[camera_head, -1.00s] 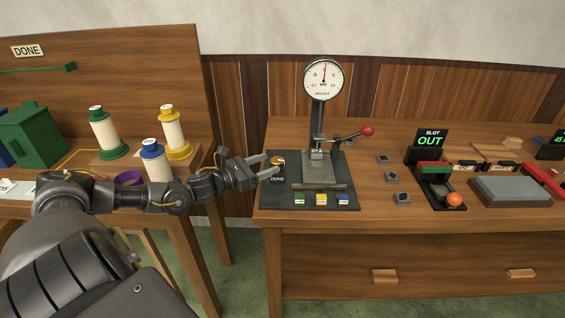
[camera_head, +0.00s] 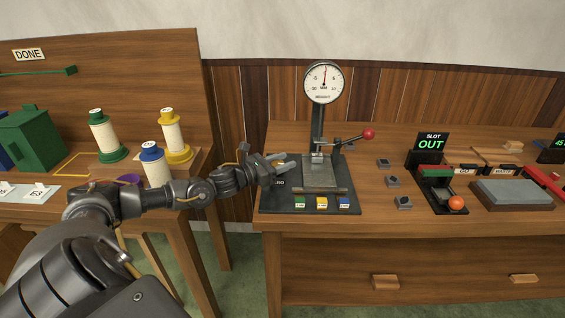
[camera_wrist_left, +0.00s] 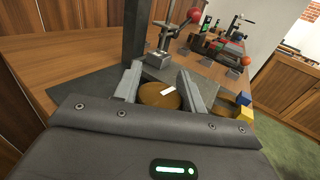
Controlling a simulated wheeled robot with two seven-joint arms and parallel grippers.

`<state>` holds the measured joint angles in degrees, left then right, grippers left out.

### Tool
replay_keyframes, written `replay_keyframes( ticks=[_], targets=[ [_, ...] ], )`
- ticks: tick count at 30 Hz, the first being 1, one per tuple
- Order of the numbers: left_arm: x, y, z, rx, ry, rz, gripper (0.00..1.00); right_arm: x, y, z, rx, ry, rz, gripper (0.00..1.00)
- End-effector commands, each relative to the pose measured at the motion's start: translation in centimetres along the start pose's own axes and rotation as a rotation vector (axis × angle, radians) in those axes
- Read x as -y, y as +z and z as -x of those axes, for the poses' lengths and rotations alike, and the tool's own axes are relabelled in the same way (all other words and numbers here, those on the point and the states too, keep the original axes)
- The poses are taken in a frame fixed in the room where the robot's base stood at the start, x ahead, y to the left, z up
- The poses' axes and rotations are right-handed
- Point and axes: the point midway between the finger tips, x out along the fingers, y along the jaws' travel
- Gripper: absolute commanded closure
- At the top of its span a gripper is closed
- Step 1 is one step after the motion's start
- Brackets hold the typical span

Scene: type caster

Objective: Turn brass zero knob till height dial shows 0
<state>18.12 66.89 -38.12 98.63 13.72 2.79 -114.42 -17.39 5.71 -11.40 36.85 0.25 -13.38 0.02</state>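The height gauge dial (camera_head: 324,82) is a white round face on a post. My left gripper (camera_head: 284,160) is at the left of the gauge's black base (camera_head: 341,203), over the zero knob. The fingers look apart and hide the knob in the head view. In the left wrist view the round brass knob (camera_wrist_left: 160,97) with a white mark lies between the two fingers (camera_wrist_left: 159,88). Whether they touch its sides is unclear. My right gripper is out of view.
A lever with a red ball (camera_head: 369,133) sticks out right of the gauge post. Small coloured blocks (camera_head: 321,203) sit along the base's front. Thread spools (camera_head: 155,165) stand on the left bench. The slot gauge (camera_head: 436,175) and a grey stone (camera_head: 511,192) are farther right.

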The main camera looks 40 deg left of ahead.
Motion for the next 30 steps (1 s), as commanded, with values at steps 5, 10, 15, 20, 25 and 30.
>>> replay_keyframes(
  ticks=[5,10,15,20,25,30],
  targets=[
    [-0.01,0.0,0.02,0.0,0.0,0.0,0.83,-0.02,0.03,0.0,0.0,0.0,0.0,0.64],
    [0.04,-0.1,-0.01,0.0,0.033,0.001,0.84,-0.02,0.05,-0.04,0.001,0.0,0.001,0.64],
    [-0.11,-0.09,-0.01,0.002,0.146,0.001,0.84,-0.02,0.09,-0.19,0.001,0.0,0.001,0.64],
    [-0.31,-0.03,0.03,0.0,0.204,0.001,0.84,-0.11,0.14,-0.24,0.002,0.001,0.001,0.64],
    [-0.37,0.0,0.04,0.0,0.209,0.0,0.84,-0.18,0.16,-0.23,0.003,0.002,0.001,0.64],
    [-0.37,0.0,0.04,0.0,0.208,0.0,0.54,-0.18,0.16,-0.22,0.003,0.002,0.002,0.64]
  ],
)
